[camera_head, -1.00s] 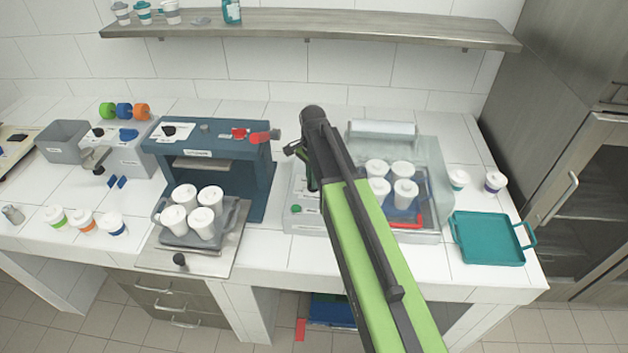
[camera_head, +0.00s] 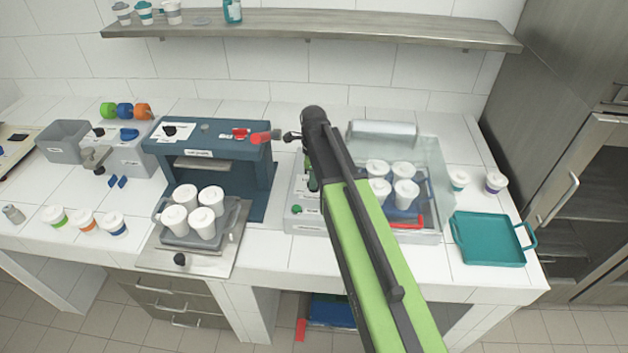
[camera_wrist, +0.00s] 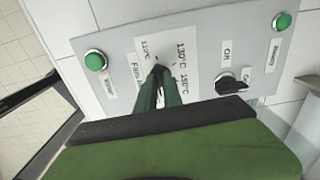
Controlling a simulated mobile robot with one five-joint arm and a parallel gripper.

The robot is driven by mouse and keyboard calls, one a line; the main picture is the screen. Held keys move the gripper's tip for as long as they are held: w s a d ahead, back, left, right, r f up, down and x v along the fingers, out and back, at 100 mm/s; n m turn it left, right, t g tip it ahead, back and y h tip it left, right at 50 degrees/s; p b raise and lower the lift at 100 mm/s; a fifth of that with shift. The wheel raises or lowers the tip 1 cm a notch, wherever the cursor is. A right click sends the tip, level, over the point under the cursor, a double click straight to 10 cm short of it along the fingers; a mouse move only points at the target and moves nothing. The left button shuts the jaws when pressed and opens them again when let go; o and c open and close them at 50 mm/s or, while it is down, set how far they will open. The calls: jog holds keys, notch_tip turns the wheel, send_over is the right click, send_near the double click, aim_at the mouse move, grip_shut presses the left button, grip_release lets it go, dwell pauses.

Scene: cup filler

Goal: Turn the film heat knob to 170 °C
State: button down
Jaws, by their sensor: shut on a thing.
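The film heat scale (camera_wrist: 147,45) is a white label on the grey panel in the wrist view. It shows temperature marks, among them 130 °C and what looks like 150 °C; no 170 °C mark can be read. My gripper (camera_wrist: 158,82) has its dark green fingers close together over the label, shut on the film heat knob. The fingers hide nearly all of the knob, so its pointing direction cannot be told. In the head view my gripper (camera_head: 312,183) reaches down at the left side of the wrapping machine (camera_head: 340,232), partly hidden by my arm.
Beside the knob on the panel are a black switch (camera_wrist: 230,85) and two green buttons (camera_wrist: 96,61) (camera_wrist: 283,21). White cups (camera_head: 404,192) stand in the machine to the right of my arm. A blue press (camera_head: 210,150) stands left; a teal tray (camera_head: 490,238) lies right.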

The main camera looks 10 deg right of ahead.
jog(key=shift+s+d+m, duration=0.2)
jog(key=shift+m, duration=0.1)
jog(key=c, duration=1.5)
grip_release()
jog(key=shift+w, duration=0.1)
jog(key=shift+r, duration=0.1)
notch_tip(320, 180, up, 17)
jog(key=p, duration=1.7)
jog(key=shift+r, duration=0.1)
